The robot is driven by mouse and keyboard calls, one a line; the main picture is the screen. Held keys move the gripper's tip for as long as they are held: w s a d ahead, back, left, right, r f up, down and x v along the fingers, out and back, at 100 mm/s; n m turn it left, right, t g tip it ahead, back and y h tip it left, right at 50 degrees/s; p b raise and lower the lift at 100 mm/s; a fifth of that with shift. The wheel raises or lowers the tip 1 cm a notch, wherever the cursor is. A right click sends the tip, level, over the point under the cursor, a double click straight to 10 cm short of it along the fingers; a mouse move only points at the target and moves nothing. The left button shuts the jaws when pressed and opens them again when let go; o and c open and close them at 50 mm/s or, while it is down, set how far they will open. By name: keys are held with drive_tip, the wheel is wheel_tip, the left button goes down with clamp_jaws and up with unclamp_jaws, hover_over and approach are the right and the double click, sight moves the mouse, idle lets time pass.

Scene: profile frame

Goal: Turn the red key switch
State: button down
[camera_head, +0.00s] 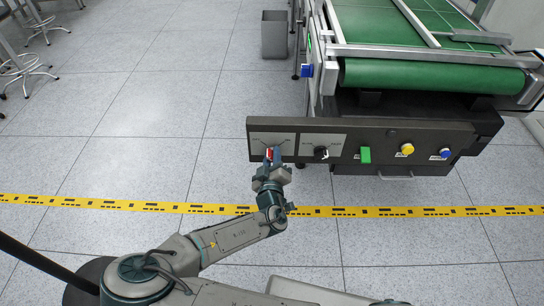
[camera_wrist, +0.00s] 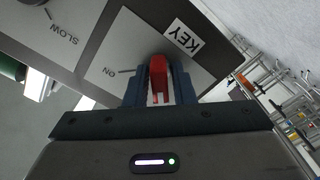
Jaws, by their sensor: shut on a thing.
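The red key switch (camera_head: 269,153) is at the left end of the dark control panel (camera_head: 459,128). In the wrist view, the red key (camera_wrist: 158,75) stands out from a grey plate (camera_wrist: 128,55) marked "KEY" and "ON". My gripper (camera_head: 271,160) is at the panel, with its blue fingers on both sides of the red key, shut on it. It also shows in the wrist view (camera_wrist: 160,88). The fingers hide the sides of the key and part of the plate. I cannot tell exactly how far the key is turned.
A green conveyor (camera_head: 430,76) stands behind the panel. A grey bin (camera_head: 275,35) is at the back.

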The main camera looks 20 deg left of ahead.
drive_tip(key=shift+n, duration=0.4)
drive_tip(key=c, duration=1.4)
unclamp_jaws()
drive_tip(key=shift+a, duration=0.1)
drive_tip(key=shift+c, duration=0.2)
